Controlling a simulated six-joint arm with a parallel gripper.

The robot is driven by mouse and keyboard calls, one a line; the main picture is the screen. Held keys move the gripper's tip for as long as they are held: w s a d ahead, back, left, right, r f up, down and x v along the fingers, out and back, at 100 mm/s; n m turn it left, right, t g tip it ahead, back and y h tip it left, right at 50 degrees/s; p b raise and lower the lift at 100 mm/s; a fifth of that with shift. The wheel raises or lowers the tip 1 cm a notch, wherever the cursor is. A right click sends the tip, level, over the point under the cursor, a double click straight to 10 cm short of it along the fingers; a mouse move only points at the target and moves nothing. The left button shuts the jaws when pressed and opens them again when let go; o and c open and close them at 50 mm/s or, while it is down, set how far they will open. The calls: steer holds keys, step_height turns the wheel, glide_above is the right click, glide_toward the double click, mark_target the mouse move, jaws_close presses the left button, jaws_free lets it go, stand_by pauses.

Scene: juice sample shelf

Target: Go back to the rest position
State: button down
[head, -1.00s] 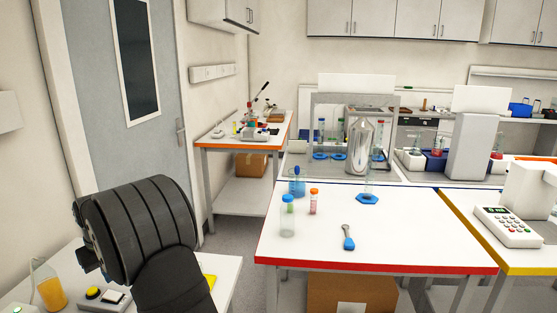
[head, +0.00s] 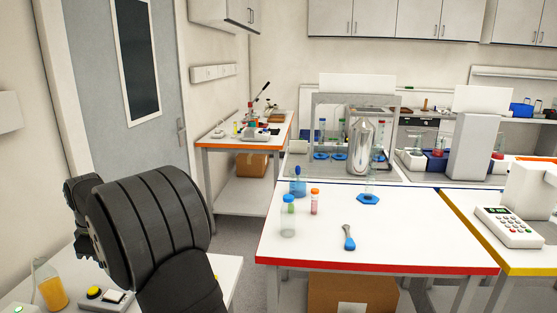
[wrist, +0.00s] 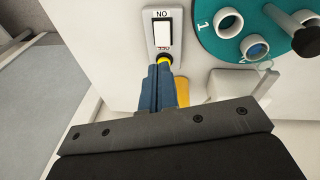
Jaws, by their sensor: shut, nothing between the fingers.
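My gripper (wrist: 163,72) shows in the wrist view with its two blue fingers together and nothing held between them. The fingertips are in front of a yellow button (wrist: 163,58) on a grey box (wrist: 151,30) with a white label; I cannot tell whether they touch it. In the head view my dark arm stands at the lower left and my fingers are hidden. The box with its button (head: 95,293) shows on the white side table (head: 62,262), left of my arm.
A teal disc (wrist: 217,50) with round holders is close right of the fingers. A bottle of orange juice (head: 52,292) stands at the side table's left.

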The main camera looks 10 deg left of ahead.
steer(key=n, duration=0.1)
steer(key=r+n, duration=0.1)
steer(key=n, duration=0.2)
steer(key=shift+s+d+r+n, duration=0.2)
steer(key=shift+s+r+n, duration=0.1)
steer(key=shift+s, duration=0.1)
